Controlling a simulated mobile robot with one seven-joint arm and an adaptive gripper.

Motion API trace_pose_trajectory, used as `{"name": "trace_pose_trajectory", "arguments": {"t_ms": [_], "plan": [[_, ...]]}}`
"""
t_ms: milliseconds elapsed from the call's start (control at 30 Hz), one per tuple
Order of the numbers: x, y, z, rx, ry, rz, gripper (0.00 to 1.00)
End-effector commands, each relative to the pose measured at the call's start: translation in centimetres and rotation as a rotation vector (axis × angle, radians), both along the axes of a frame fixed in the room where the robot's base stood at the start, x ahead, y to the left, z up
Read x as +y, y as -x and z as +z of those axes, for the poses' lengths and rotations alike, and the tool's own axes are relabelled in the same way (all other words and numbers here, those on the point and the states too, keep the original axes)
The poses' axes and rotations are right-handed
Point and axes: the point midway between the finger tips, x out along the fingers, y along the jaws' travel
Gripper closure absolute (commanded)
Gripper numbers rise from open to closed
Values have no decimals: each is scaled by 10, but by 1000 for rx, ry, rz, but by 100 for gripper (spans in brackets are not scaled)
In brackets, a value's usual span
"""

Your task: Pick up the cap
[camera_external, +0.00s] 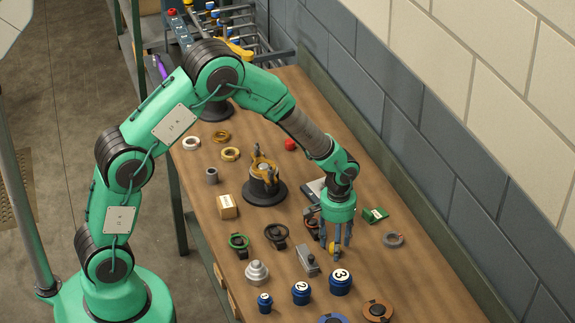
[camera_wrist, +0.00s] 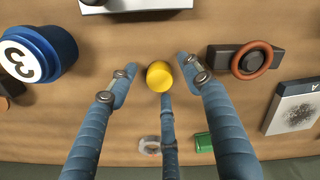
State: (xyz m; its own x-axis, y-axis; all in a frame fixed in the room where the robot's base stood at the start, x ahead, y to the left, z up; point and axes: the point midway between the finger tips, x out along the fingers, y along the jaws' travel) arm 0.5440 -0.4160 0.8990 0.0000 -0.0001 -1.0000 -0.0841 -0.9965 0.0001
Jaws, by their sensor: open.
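A small round yellow piece, which looks like the cap (camera_wrist: 159,76), rests on the wooden table. In the external view the yellow cap (camera_external: 334,249) shows only partly between the fingers. My gripper (camera_external: 337,238) points down right over it. In the wrist view its three blue fingers are spread apart, one to the left, one to the right and one below the cap. The gripper is open and holds nothing. The cap sits roughly midway between the fingertips, with visible gaps on the left and right. I cannot tell whether the lower fingertip touches it.
Close by stand a blue canister marked 3 (camera_external: 341,282), a grey metal block (camera_external: 308,261) and a green box (camera_external: 375,215). A grey ring (camera_external: 393,240) lies to the right. A black part with an orange ring (camera_wrist: 249,60) is right of the cap. The table's right side is mostly clear.

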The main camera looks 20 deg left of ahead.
Motion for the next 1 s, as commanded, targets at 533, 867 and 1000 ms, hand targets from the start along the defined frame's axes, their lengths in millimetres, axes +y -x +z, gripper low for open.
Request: {"name": "trace_pose_trajectory", "arguments": {"t_ms": [533, 867, 1000], "plan": [[0, 0, -3, 0, 0, 0, 50], [0, 0, -3, 0, 0, 0, 84], [0, 0, -3, 0, 0, 0, 84]]}}
